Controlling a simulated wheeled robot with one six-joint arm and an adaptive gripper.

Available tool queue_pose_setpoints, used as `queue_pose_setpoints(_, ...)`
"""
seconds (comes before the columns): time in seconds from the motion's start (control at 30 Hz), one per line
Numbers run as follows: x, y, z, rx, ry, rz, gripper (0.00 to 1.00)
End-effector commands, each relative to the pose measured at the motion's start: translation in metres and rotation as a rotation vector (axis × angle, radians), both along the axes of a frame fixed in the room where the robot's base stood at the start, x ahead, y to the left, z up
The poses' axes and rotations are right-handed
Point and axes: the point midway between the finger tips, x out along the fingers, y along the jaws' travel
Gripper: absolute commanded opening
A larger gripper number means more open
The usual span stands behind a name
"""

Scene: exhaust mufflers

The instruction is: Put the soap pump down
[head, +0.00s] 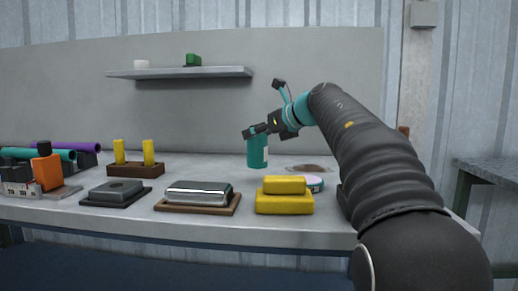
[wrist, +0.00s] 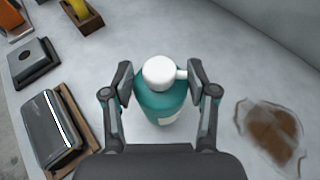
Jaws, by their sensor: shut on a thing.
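The soap pump (wrist: 166,104) is a teal bottle with a white pump head and a pale label. In the head view the teal bottle (head: 257,152) is upright at or just above the bench; I cannot tell whether its base touches. My gripper (wrist: 160,84) is shut on the soap pump, with one finger on each side near its top. In the head view my gripper (head: 259,130) hides the pump head. The grey bench top (head: 210,158) lies beneath the bottle.
A brown stain (wrist: 270,135) lies right of the bottle. A metal muffler on a brown base (wrist: 50,130) lies to the left. A wall shelf (head: 180,72) hangs behind. Bare bench surrounds the bottle.

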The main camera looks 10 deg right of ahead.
Motion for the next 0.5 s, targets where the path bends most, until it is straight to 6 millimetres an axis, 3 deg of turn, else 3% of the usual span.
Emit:
queue_pose_setpoints(0.3, -0.001, 0.001, -0.037, 0.0, 0.0, 0.001, 0.0)
queue_pose_setpoints(0.5, 0.0, 0.001, -0.039, 0.0, -0.001, 0.001, 0.0)
